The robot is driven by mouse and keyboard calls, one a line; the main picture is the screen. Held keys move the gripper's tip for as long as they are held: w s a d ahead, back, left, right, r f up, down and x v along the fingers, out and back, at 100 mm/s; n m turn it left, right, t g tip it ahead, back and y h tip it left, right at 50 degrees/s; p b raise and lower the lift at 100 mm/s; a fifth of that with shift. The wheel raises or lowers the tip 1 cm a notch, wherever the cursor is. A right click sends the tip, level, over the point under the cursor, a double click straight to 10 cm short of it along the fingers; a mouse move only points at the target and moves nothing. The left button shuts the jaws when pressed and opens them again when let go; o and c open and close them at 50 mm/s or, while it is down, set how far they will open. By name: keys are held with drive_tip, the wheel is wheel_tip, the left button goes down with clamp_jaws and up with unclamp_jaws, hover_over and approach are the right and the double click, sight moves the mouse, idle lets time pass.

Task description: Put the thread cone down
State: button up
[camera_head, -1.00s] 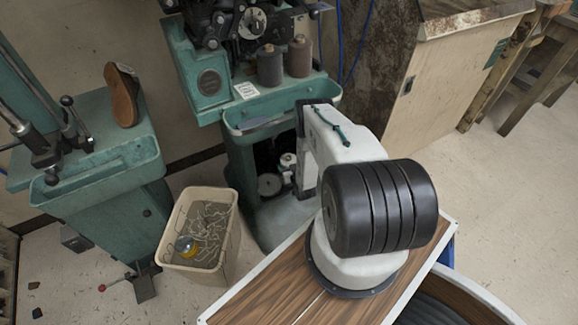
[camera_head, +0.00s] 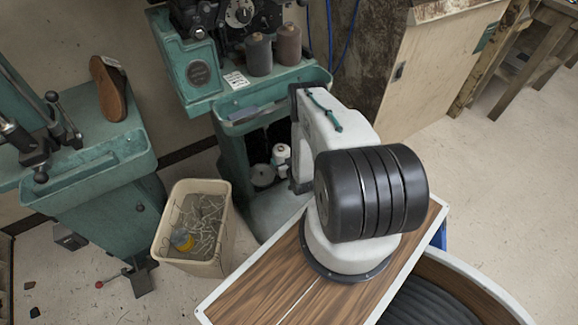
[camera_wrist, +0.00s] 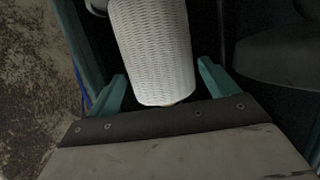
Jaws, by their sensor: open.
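A white thread cone with a woven-looking surface (camera_wrist: 152,45) fills the upper middle of the wrist view. My gripper (camera_wrist: 161,72) is open, with one teal finger on each side of the cone and visible gaps beside it. The cone's top is cut off by the frame edge. In the head view, a small white object that looks like this cone (camera_head: 281,153) shows in the dark recess under the green stitching machine (camera_head: 197,75). My gripper's fingers are hidden there behind my arm. What supports the cone cannot be made out.
A grey cone (camera_head: 258,54) and a brown cone (camera_head: 287,46) stand on the machine. A white disc (camera_head: 262,175) lies low in the recess. A bin of scraps (camera_head: 228,205) stands left of my arm. A brown sole (camera_head: 108,88) rests on the left machine.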

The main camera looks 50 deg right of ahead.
drive_tip(key=v, duration=0.8)
